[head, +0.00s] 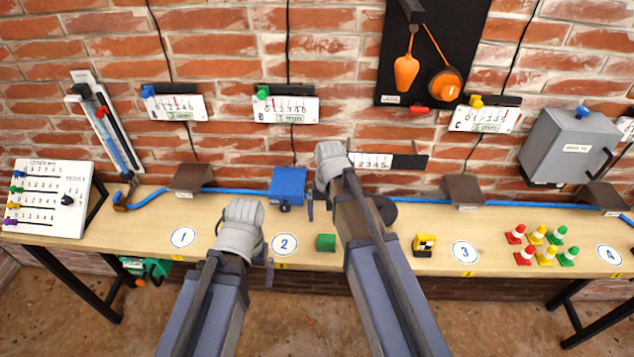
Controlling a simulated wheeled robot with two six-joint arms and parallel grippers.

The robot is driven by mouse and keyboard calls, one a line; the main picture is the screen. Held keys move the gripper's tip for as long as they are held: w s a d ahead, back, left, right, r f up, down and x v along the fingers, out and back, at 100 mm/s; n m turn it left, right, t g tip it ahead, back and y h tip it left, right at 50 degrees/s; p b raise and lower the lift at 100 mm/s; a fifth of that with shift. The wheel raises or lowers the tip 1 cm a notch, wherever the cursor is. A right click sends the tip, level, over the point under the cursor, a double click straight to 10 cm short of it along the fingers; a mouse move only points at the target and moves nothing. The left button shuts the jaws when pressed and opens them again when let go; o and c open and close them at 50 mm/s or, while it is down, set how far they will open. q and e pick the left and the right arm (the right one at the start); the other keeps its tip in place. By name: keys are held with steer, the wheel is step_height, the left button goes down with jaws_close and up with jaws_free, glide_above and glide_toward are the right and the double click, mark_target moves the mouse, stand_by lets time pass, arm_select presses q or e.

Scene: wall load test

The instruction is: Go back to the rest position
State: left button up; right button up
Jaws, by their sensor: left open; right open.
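My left gripper (268,270) is at the front edge of the wooden table, between the round labels 1 and 2, with its arm coming up from the bottom. Little of its fingers shows; it is open, and I see nothing held in it. My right gripper (311,206) is further back over the table, just right of the blue box (287,186), and is open. I see nothing held in it, though its wrist hides part of the jaws. A green block (326,242) lies on the table between the two arms, apart from both.
The long table (140,215) runs along a brick wall with gauges. A yellow-black block (425,245) and several coloured cones (545,235) stand right of my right arm. A white panel (48,198) stands at the left end. A grey box (572,145) hangs right.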

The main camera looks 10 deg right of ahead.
mark_target(327, 237)
steer(key=shift+f, duration=0.15)
step_height(327, 237, down, 12)
steer(key=b, duration=1.2)
steer(key=shift+r, duration=0.2)
step_height(327, 237, up, 12)
steer(key=p, duration=1.2)
step_height(327, 237, down, 13)
steer(key=b, duration=1.2)
steer(key=shift+r, duration=0.2)
step_height(327, 237, up, 11)
steer(key=p, duration=1)
steer(key=shift+p, duration=0.3)
steer(key=shift+f+b, duration=0.35)
